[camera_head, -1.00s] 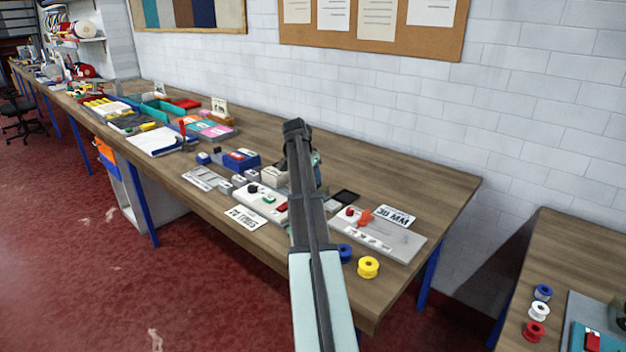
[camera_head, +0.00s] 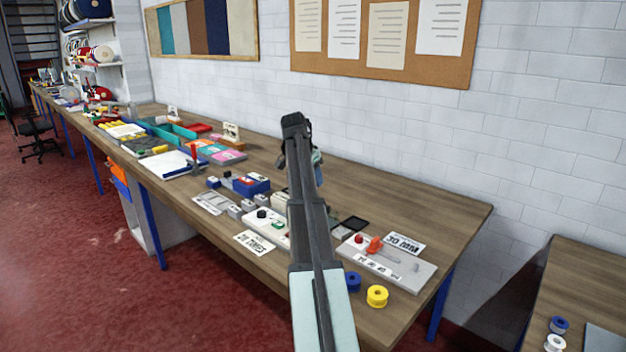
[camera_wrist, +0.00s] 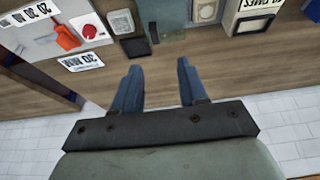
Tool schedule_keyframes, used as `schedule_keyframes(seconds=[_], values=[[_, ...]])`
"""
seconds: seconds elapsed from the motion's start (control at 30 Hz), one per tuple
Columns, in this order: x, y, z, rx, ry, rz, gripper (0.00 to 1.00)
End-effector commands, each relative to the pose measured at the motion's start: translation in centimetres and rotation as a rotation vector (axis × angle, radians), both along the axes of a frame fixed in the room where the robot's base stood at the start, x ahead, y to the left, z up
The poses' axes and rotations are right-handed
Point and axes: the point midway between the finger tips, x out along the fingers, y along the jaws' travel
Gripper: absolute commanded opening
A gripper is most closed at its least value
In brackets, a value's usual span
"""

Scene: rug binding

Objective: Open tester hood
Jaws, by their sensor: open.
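My gripper (camera_wrist: 158,68) is open, with two blue fingers apart and nothing between them in the wrist view. It points over the bench, with a small black pad and pale items beyond the fingertips. In the head view my arm hides most of it. A boxy part with a dark frame and pale label (camera_wrist: 257,10) shows at the top right of the wrist view. I cannot tell which part is the hood, or whether it is shut.
A grey board with a red toggle (camera_head: 375,245) and a "30 MM" card (camera_head: 405,243) lies right of my arm. Blue (camera_head: 352,282) and yellow (camera_head: 377,296) spools stand near the front edge. Boxes and trays fill the bench to the left. A brick wall stands behind.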

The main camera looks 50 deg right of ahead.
Motion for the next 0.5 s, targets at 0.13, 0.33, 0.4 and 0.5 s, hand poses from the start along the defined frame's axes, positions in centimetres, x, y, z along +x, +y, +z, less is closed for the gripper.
schedule_keyframes(seconds=[0.13,0.33,0.4,0.5], values=[[-0.1,0.0,0.0,0.0,0.0,0.0,0.43],[-1.1,0.0,-0.2,0.002,0.001,0.0,0.43],[-1.0,-0.2,-0.5,0.002,0.001,0.0,0.43],[-1.1,-0.5,-1.3,0.002,0.001,0.0,0.43]])
